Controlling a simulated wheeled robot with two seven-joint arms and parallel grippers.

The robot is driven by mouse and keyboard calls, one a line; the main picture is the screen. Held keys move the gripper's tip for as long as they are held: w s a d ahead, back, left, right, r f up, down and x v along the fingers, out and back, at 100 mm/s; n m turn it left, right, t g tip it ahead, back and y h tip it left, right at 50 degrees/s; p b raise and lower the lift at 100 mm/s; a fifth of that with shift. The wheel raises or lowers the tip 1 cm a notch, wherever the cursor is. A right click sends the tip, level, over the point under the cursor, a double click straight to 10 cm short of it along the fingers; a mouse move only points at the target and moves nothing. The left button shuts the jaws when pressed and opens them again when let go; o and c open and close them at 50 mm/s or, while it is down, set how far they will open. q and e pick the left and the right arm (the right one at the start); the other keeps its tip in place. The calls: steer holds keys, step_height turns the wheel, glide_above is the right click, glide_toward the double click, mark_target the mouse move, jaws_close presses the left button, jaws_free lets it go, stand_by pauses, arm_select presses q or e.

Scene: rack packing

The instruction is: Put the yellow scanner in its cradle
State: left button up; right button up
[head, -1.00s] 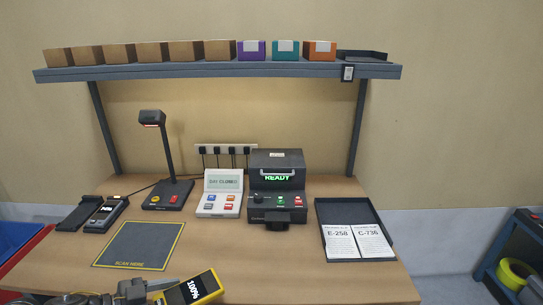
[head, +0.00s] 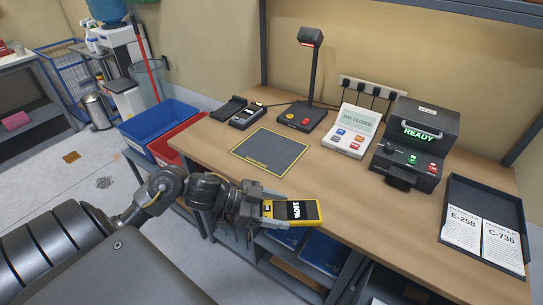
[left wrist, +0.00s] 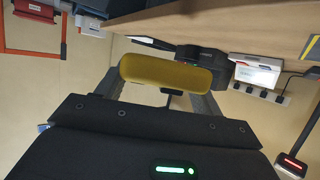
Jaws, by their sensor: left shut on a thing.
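The yellow scanner (head: 297,210), its dark screen reading 100%, is in my left gripper (head: 268,208), near the table's front edge. The gripper is shut on it. In the left wrist view the scanner's yellow end (left wrist: 165,75) sits between the fingers of my left gripper (left wrist: 160,88). Two dark cradles stand at the table's back left corner. The left cradle (head: 229,107) looks empty; the right one holds a grey handheld device (head: 247,116). My right gripper is not in view.
A dark scan mat (head: 270,148) lies between the scanner and the cradles. A lamp-like stand (head: 308,112), a white keypad unit (head: 352,130), a black READY machine (head: 413,145) and a tray with slips (head: 485,195) line the table. Blue (head: 150,130) and red bins stand left.

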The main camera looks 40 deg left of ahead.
arm_select(q)
steer(key=s+a+f+n+t+y, duration=0.2)
steer(key=a+f+n+t+y, duration=0.15)
steer(key=a, duration=0.85)
steer(key=w+a+r+n+t+y, duration=0.2)
steer(key=w+a+r+n+y, duration=0.3)
steer(key=w+a+r, duration=0.2)
steer(key=shift+w+a+r+n+y, duration=0.35)
steer(key=shift+a+r, duration=0.2)
steer(key=shift+a, duration=0.4)
steer(key=f+x, duration=0.1)
steer(key=x, duration=0.4)
steer(key=a+x, duration=0.1)
steer(key=x, duration=0.3)
steer(key=s+a+f+x, duration=0.1)
steer(key=x, duration=0.4)
steer(key=shift+w+d+f, duration=0.1)
steer(key=shift+w+f, duration=0.3)
steer(key=shift+f, duration=0.1)
steer(key=shift+w+f, duration=0.2)
steer(key=shift+f, duration=0.1)
